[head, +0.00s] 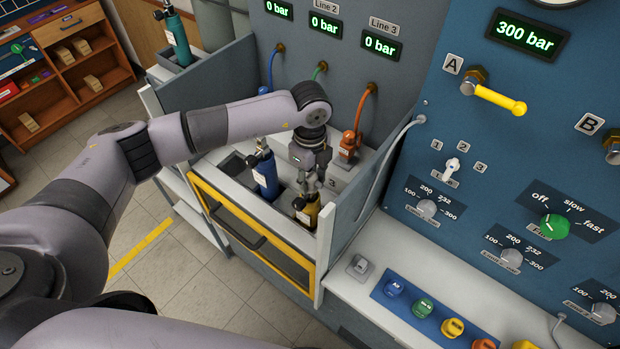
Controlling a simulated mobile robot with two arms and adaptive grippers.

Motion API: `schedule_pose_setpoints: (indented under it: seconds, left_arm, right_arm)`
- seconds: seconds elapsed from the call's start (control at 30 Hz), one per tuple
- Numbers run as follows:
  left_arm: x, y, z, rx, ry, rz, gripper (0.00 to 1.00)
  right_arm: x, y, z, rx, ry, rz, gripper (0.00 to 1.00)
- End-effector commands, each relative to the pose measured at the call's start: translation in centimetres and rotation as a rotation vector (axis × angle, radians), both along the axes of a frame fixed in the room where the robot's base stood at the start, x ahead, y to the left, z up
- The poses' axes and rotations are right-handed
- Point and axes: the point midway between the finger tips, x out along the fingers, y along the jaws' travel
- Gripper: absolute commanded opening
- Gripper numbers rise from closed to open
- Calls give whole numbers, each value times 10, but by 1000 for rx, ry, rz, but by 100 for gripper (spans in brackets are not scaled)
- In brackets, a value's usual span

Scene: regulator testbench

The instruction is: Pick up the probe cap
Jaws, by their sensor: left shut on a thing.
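My left gripper (311,188) reaches down from above into the bench recess. It is shut at the dark top of a yellow cylinder (308,214), whose body shows below the fingers. The fingers hide part of that top, and the exact contact is too small to make out. I cannot pick out a probe cap for certain. A small grey piece (359,266) sits on the light ledge to the right, apart from the gripper; I cannot tell what it is. My right gripper is not in view.
A blue cylinder (264,174) stands left of the gripper. An orange fitting (348,146) with a hose is close behind it. A yellow-framed front (250,240) and a side wall bound the recess. Colored knobs (423,307) line the right ledge.

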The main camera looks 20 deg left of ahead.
Motion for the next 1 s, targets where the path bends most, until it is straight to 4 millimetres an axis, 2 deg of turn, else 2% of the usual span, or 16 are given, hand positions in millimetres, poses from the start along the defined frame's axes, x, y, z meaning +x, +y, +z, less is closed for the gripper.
schedule_pose_setpoints:
  seconds: [0.27, 0.47, 0.57, 0.9, 1.0]
  left_arm:
    - [0, 0, 5, 0, -1, 0, 0]
    - [1, 0, 28, -2, -5, -1, 0]
    - [2, -1, 50, -3, -8, -1, 0]
    - [1, 0, 147, -1, -7, 0, 0]
    - [1, 0, 169, -1, -5, 0, 0]
  right_arm:
    - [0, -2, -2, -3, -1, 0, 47]
    - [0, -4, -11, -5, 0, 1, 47]
    - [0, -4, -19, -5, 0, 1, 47]
    - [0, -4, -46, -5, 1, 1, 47]
    - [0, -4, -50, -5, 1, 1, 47]
